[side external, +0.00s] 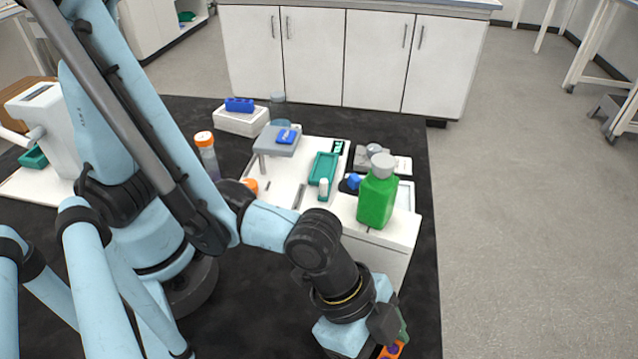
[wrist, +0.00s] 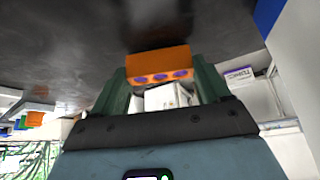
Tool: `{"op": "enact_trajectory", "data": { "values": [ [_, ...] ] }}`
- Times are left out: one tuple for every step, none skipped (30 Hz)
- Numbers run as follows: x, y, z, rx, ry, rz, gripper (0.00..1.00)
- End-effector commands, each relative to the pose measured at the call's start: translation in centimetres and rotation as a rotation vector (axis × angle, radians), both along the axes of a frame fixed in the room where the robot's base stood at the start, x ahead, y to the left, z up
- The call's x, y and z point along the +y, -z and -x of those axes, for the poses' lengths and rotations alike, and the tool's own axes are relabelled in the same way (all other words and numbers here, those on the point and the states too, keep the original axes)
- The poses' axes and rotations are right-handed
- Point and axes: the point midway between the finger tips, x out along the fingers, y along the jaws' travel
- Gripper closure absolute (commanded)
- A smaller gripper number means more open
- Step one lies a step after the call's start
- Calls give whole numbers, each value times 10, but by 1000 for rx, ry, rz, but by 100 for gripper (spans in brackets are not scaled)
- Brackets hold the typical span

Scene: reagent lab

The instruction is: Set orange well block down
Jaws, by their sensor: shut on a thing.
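The orange well block (wrist: 158,65) with a row of purple wells is between the two dark green fingers of my gripper (wrist: 160,80) in the wrist view. My gripper is shut on it. In the side external view my gripper (side external: 390,338) is at the bottom edge, in front of the white station. Only a small part of the orange well block (side external: 391,351) shows there, cut off by the frame edge. Whether its underside touches the black bench top (side external: 240,322) cannot be told.
A white station (side external: 385,252) carries a green bottle (side external: 377,197) and a teal tray (side external: 323,168). An orange-capped tube (side external: 205,150) stands to the left. A white box with a blue block (side external: 239,104) is farther back. Bare black bench lies left of my gripper.

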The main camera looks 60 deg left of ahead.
Motion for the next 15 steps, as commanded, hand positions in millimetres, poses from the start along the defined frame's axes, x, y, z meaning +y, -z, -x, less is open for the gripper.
{"op": "enact_trajectory", "data": {
  "values": [
    [0, 2, 0, 0, 0, 0, 54],
    [0, 3, 0, 0, 0, 0, 54],
    [0, 3, 0, 0, 0, 0, 54],
    [0, 3, 0, 0, 0, 0, 54],
    [0, 3, 0, 0, 0, 0, 54],
    [0, 3, 0, 0, 0, 0, 54],
    [0, 3, 0, 0, 0, 0, 54],
    [0, 3, 0, 0, 0, 0, 54],
    [0, 3, 0, 0, 0, 0, 54],
    [0, 3, 0, 0, 0, 0, 54],
    [0, 4, 0, 0, 0, 0, 54],
    [0, 4, 0, 0, 0, 0, 54],
    [0, 5, 0, 0, 0, 0, 54],
    [0, 6, 0, 0, 0, 0, 54],
    [0, 6, 0, 0, 0, 0, 21]
  ]
}}
